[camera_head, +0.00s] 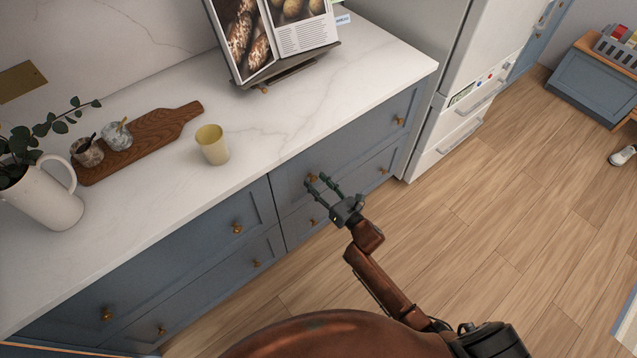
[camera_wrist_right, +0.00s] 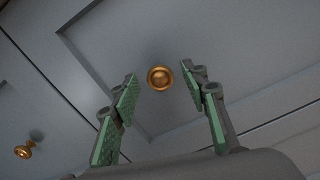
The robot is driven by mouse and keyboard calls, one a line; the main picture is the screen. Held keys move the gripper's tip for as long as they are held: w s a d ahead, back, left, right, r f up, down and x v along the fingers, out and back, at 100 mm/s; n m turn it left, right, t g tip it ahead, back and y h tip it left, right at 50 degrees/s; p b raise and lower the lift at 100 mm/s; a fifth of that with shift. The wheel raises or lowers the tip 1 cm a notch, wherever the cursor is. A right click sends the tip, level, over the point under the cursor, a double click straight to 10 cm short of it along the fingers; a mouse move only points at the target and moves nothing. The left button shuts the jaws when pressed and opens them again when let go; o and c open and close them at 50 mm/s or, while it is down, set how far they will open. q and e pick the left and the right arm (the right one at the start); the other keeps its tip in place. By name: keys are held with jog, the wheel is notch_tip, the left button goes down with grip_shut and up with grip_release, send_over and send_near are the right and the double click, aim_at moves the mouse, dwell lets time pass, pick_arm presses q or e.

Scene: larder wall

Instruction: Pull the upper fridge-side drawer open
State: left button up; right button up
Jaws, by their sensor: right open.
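The upper fridge-side drawer (camera_head: 350,142) is a blue-grey front under the white counter, beside the fridge. It looks shut, flush with its neighbours. It has two brass knobs, one toward the fridge (camera_head: 399,121) and one farther left (camera_head: 312,177). My right gripper (camera_head: 322,184) is at the left knob, fingers spread and pointing at the drawer front. In the right wrist view the knob (camera_wrist_right: 160,78) shows between and just beyond the open green-padded fingertips (camera_wrist_right: 162,88); I see no contact. My left gripper is out of view.
The lower drawer (camera_head: 345,197) has its own knobs just below. Neighbouring drawers (camera_head: 190,245) lie to the left. The white fridge (camera_head: 450,110) stands right of the cabinet. A cup (camera_head: 212,145) and a book stand (camera_head: 285,68) are on the counter. The wooden floor in front is clear.

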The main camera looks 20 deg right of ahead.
jog(key=shift+c, duration=0.3)
grip_shut()
dwell(0.3)
